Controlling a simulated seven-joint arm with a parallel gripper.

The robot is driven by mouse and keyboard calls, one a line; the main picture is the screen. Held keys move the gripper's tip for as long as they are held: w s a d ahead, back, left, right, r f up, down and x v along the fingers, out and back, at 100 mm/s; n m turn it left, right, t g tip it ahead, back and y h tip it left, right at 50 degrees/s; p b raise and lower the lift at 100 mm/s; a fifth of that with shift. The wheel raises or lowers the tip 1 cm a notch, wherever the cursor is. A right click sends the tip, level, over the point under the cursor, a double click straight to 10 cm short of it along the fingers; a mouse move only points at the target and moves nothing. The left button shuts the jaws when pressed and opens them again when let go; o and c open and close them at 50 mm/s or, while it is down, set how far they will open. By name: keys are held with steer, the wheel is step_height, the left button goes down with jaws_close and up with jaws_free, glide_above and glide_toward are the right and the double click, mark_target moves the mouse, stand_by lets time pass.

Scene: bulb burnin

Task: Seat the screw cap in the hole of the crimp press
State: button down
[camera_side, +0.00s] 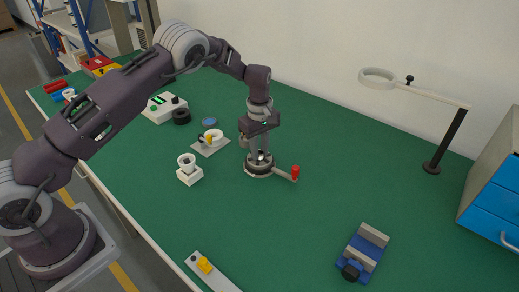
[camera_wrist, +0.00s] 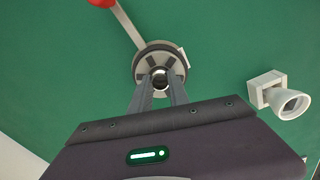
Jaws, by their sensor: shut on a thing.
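The crimp press (camera_side: 258,171) is a round dark and grey base with a lever ending in a red knob. It stands on the green table and also shows in the wrist view (camera_wrist: 150,52). My gripper (camera_side: 261,152) points straight down over the press, with its fingertips at its middle. In the wrist view the gripper (camera_wrist: 161,84) is shut on the screw cap (camera_wrist: 160,76), a small silvery ring with a dark centre. The cap is over the press's centre. The fingers and cap hide the hole, so I cannot tell whether the cap is inside it.
The press's red-knobbed lever (camera_side: 285,173) sticks out to the right. A blue and grey vise (camera_side: 362,252) is at front right. The table's right middle is clear.

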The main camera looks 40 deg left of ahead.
steer(key=shift+f, duration=0.15)
steer(key=shift+r, duration=0.2)
stand_by(0.4)
steer(key=c, duration=1.2)
jaws_free()
steer(key=shift+o, duration=0.2)
steer(key=shift+r, duration=0.1)
